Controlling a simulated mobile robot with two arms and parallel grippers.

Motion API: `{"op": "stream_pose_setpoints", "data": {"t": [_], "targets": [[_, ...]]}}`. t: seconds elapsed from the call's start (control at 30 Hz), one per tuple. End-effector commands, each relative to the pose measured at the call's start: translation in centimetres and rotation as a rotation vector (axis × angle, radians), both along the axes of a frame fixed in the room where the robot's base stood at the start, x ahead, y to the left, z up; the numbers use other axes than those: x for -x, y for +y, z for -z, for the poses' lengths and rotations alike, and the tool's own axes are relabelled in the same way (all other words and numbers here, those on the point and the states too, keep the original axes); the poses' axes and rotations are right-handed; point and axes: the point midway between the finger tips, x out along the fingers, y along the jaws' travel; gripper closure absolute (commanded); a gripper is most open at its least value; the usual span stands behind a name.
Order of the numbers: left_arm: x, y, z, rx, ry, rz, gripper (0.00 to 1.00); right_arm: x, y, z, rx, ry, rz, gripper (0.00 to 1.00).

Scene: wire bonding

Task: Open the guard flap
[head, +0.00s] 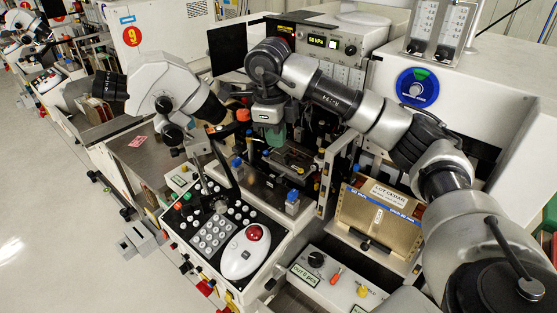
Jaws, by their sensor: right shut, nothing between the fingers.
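My right arm reaches in from the right, over the machine. Its gripper (268,118) points down above the work area of the wire bonder, just right of the microscope. The gripper is shut with nothing held. A small pale green piece (276,136) shows just below and beside the gripper; I cannot tell whether it is the guard flap or whether the fingers touch it. No other part is clearly recognisable as the flap, and the gripper and arm hide some of that area. My left gripper is not in view.
The white microscope (165,84) stands close left of the gripper. A keypad panel (211,232) with a white mouse-like control (245,250) lies in front. A tan box (380,212) with a label stands at the right. A display unit (325,42) is behind.

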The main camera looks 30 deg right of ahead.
Motion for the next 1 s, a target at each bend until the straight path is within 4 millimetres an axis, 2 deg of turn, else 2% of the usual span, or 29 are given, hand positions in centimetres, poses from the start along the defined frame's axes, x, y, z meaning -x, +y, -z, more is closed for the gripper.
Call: {"op": "stream_pose_setpoints", "data": {"t": [0.1,0.37,0.7,0.9,1.0], "targets": [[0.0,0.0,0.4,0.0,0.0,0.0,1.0,-1.1,-0.6,0.1,-0.023,0.019,0.319,1.0],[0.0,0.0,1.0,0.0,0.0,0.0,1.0,-3.0,-2.0,0.0,-0.039,0.085,1.036,1.0],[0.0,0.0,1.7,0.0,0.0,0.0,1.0,-5.2,-3.9,-0.5,0.031,0.216,1.968,1.0],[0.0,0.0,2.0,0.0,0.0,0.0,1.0,-6.2,-4.9,-0.9,0.118,0.304,2.432,1.0],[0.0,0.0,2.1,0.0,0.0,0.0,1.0,-6.4,-5.2,-1.0,0.156,0.333,2.58,1.0]]}}
